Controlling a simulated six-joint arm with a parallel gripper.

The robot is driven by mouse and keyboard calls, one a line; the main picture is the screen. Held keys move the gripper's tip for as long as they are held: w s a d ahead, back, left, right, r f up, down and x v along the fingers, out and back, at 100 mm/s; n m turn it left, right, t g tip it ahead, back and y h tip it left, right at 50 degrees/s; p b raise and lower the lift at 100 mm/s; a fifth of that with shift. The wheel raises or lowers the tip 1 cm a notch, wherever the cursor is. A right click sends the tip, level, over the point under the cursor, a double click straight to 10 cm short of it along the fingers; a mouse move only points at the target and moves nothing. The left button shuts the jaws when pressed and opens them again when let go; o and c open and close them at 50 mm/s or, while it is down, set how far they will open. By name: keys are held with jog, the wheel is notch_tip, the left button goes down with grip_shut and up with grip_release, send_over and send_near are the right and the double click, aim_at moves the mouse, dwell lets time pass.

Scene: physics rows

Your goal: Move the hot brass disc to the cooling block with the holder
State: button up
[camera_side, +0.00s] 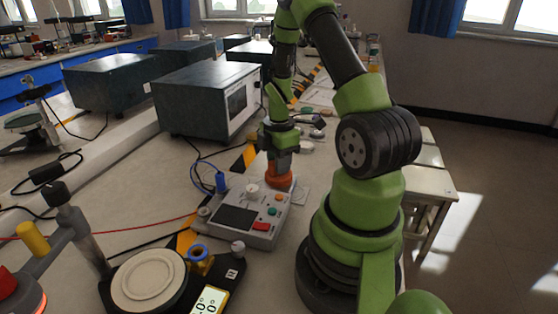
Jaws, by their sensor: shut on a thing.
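My gripper (279,172) points down behind the control box, near the middle of the picture. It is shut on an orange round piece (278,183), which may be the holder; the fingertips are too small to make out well. The piece is at or just above the far edge of the box, and I cannot tell whether it touches. I cannot pick out a brass disc or a cooling block for certain.
The grey control box (235,217) has a dark screen and coloured buttons. A black scale (207,299) with a pale round plate (148,279) stands at front left, by a yellow and blue part (198,256). Red and black cables cross the left bench. A dark oven (195,100) stands behind.

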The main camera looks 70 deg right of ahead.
dwell(0.6)
jog(key=shift+r, duration=3.5)
jog(key=shift+w, duration=0.1)
